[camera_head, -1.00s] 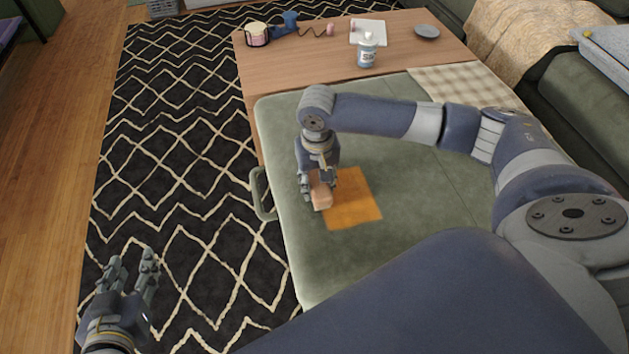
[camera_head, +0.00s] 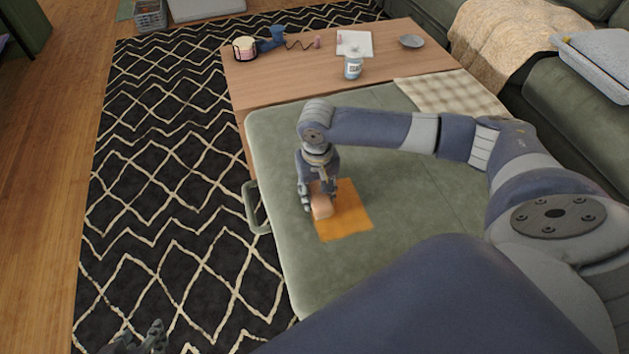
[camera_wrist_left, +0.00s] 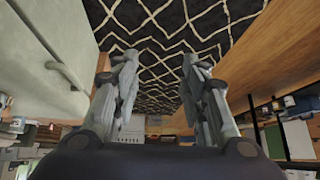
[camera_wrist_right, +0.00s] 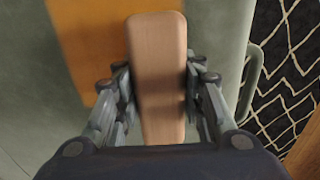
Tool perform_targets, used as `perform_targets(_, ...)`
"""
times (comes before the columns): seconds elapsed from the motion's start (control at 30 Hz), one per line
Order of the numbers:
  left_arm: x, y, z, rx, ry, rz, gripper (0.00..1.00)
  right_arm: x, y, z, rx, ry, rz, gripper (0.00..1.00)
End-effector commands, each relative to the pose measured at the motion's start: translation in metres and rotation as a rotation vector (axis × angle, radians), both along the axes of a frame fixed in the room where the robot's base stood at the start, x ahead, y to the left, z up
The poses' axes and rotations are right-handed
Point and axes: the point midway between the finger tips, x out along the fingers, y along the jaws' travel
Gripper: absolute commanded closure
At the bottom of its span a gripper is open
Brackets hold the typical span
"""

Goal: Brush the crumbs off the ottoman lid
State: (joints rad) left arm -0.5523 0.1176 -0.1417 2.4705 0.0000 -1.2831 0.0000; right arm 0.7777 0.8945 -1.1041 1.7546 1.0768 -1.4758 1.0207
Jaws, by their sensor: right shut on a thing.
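The green ottoman lid (camera_head: 400,200) fills the middle of the head view, with a handle (camera_head: 257,207) on its left side. An orange square patch (camera_head: 347,222) lies on it. My right gripper (camera_head: 320,205) is shut on a wooden block-shaped brush (camera_wrist_right: 157,75), held at the left part of the orange patch. The brush's underside is hidden, and I cannot tell whether it touches the lid. I make out no separate crumbs. My left gripper (camera_head: 150,340) is at the bottom left edge of the head view; in the left wrist view (camera_wrist_left: 157,85) its fingers are apart and empty over the rug.
A wooden table top (camera_head: 285,85) beyond the lid holds a white bottle (camera_head: 353,67), a grey dish (camera_head: 411,41), papers (camera_head: 354,43) and a pink-and-black container (camera_head: 245,48). A checkered cloth (camera_head: 450,93) lies at the back right. A green sofa (camera_head: 560,100) stands right. The patterned rug (camera_head: 165,170) is open at left.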

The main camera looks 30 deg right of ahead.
Motion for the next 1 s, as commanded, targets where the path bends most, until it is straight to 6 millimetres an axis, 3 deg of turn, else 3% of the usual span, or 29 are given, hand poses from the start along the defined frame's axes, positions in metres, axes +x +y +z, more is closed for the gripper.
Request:
perform_targets(0.7, -0.065, 0.02, -0.016, 0.06, 0.289, 0.024, 0.6, -0.004, -0.017, 0.001, 0.0, 0.0, -0.002, 0.83)
perform_targets(1.0, -0.07, 0.021, -0.018, 0.064, 0.309, 0.025, 0.6, -0.004, -0.018, 0.0, 0.0, -0.001, -0.001, 0.83)
